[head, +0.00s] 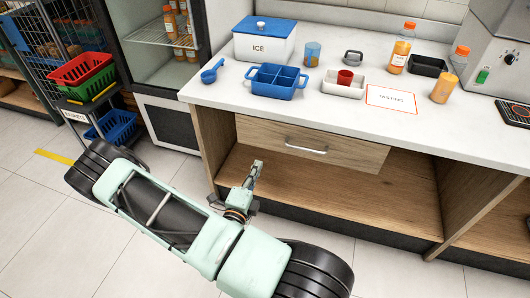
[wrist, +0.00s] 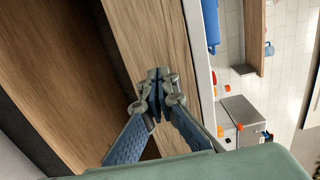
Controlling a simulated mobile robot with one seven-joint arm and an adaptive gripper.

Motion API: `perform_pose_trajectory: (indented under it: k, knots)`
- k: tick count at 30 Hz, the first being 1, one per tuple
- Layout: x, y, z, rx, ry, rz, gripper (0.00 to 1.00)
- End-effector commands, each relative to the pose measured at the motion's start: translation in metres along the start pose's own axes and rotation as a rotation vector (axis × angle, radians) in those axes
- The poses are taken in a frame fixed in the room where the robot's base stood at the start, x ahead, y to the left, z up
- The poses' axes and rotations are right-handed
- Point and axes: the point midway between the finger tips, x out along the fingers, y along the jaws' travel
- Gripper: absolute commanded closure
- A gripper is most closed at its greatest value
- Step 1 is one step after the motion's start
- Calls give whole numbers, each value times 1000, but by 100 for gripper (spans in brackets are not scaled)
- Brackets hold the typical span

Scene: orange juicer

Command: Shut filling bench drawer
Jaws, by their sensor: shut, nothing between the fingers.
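The filling bench drawer (head: 265,135) has a wooden front with a silver bar handle (head: 306,149), under the white worktop. How far it stands out is hard to tell from the head view. My gripper (head: 258,164) is in front of the bench, just below the left part of the drawer front, fingers pointing up toward it. In the wrist view my gripper (wrist: 157,76) has its fingertips together and empty. They overlap the pale wooden drawer front (wrist: 150,30); whether they touch it cannot be told. The handle does not show in the wrist view.
Below the drawer is an open shelf bay (head: 330,190). The worktop (head: 215,90) holds an ICE box (head: 265,45), a blue caddy (head: 275,82), bottles and a tasting card (head: 391,98). A basket rack and glass-door cooler (head: 165,60) stand left. Floor in front is clear.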

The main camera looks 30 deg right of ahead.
Motion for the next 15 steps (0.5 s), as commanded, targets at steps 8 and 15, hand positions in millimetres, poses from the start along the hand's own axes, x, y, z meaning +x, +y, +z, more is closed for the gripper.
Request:
perform_pose_trajectory:
  k: [8,15]
  knots:
    - [51,0,-3,4,9,-1,100]
    - [101,0,-3,4,10,-1,100]
